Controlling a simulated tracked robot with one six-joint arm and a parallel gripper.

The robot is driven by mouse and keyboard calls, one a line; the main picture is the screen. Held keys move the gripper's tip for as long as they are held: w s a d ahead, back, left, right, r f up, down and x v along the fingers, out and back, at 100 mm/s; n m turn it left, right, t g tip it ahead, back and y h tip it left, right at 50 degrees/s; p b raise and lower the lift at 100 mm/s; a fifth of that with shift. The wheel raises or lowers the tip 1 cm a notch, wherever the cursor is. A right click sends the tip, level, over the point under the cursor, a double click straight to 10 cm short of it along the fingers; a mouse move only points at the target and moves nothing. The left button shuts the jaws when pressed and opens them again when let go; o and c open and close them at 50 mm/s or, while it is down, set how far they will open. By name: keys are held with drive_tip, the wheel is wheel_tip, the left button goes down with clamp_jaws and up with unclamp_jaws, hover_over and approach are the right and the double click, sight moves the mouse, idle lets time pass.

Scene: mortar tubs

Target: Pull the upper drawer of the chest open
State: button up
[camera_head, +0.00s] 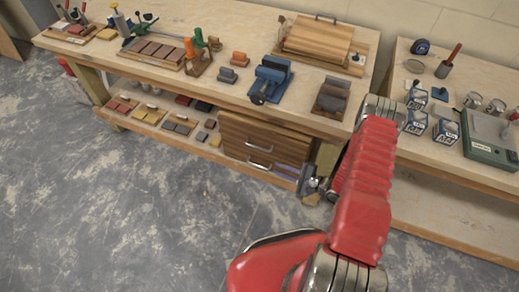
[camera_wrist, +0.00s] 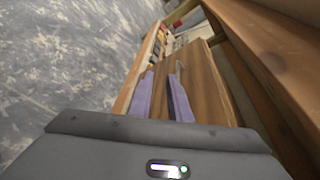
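The wooden chest (camera_head: 265,132) stands on the lower shelf under the left workbench. Its upper drawer, with a metal handle (camera_head: 259,147), looks shut. A second metal handle (camera_head: 257,165) is on the drawer below. My gripper (camera_head: 273,169) comes from the right, low in front of the chest, its lavender fingers pointing left toward the handles. In the wrist view my gripper (camera_wrist: 161,77) is open, with a gap between the fingers. A handle (camera_wrist: 179,68) on the chest front (camera_wrist: 207,85) shows close to the fingertips; I cannot tell which handle it is or whether they touch.
The workbench top (camera_head: 200,25) overhangs the chest, and a wooden leg (camera_head: 327,158) stands to its right, close to my arm. Sanding blocks and trays (camera_head: 150,117) fill the shelf on the left. The grey floor (camera_head: 120,210) in front is clear.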

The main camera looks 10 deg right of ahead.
sight(265, 150)
drive_tip(key=shift+n+t+h, duration=0.4)
drive_tip(key=shift+t+h, duration=0.3)
drive_tip(key=shift+t, duration=0.1)
drive_tip(key=w+d, duration=0.2)
drive_tip(key=shift+w+d+r, duration=0.4)
drive_tip(key=shift+w, duration=0.1)
drive_tip(key=x, duration=1.3)
drive_tip(key=shift+w+a, duration=0.25)
drive_tip(key=shift+w, duration=0.05)
drive_tip(key=shift+c, duration=0.4)
clamp_jaws()
